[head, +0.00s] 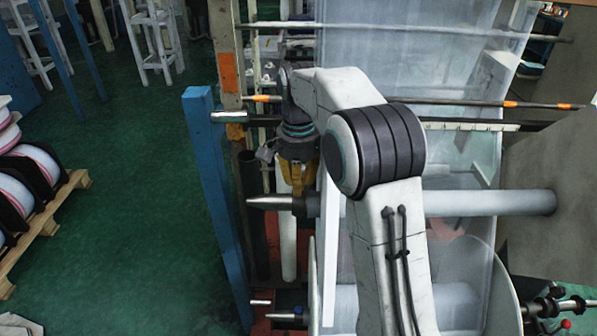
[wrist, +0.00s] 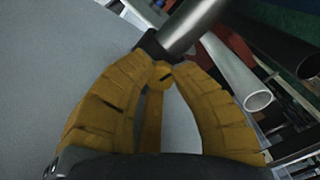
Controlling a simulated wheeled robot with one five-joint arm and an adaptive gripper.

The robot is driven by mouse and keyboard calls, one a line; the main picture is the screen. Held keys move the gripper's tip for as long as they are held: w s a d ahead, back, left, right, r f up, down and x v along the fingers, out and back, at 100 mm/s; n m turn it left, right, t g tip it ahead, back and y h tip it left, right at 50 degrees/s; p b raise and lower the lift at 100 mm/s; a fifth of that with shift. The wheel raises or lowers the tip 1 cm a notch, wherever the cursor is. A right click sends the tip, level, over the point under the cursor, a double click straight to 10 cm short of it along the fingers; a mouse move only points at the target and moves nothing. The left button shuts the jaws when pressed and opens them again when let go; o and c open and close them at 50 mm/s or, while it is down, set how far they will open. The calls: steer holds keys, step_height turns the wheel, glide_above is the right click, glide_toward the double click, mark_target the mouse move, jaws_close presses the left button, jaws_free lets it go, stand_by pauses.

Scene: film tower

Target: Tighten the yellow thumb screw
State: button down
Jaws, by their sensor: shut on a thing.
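My gripper (head: 298,188) points down over the shaft end in the head view, its yellow fingers just above a dark collar (head: 311,205). In the wrist view the fingers of my gripper (wrist: 160,72) close together at the tips, right against the dark collar (wrist: 152,45) on a grey metal shaft (wrist: 192,22). A small yellow piece with a dark slot, apparently the thumb screw (wrist: 160,75), sits between the fingertips. The fingers cover most of it, so its turn and seating cannot be told. The thumb screw is hidden in the head view.
The shaft (head: 268,203) ends in a pointed tip left of the collar, near a blue post (head: 215,200). A long grey roller (head: 490,203) and clear film (head: 400,50) lie to the right. Pallets of reels (head: 35,190) stand left; the green floor between is free.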

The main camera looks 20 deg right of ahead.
steer(key=shift+f, duration=0.15)
steer(key=c, duration=1)
jaws_free()
steer(key=shift+f+b, duration=0.1)
steer(key=shift+b, duration=0.7)
